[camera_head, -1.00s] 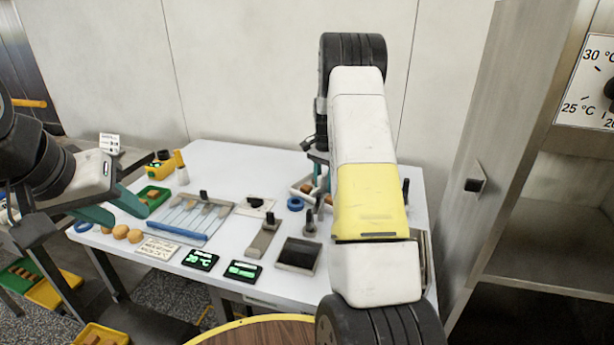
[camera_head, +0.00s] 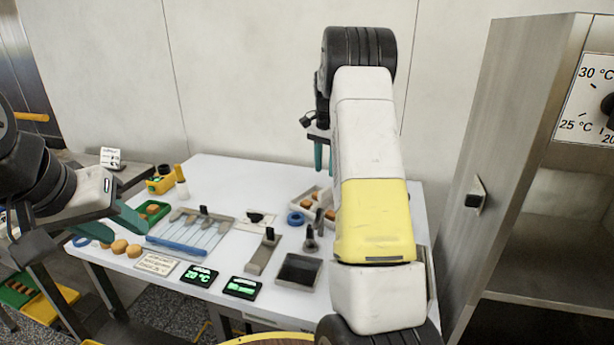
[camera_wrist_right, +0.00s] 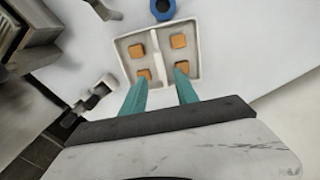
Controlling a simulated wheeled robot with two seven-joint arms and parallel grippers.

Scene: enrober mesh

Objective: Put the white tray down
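The white tray (camera_head: 297,203) stands on the white table near its back right, partly hidden behind my right arm. In the right wrist view the tray (camera_wrist_right: 155,50) has two compartments with several orange-brown square pieces. My right gripper (camera_head: 321,157) is above the tray.
A blue ring (camera_head: 295,218) lies beside the tray. A dark square pan (camera_head: 298,271), a grey scraper-like block (camera_head: 263,253) and a rack with a blue bar (camera_head: 176,247) lie on the table. Green displays (camera_head: 242,288) line the front edge. A metal cabinet (camera_head: 497,120) stands at the right.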

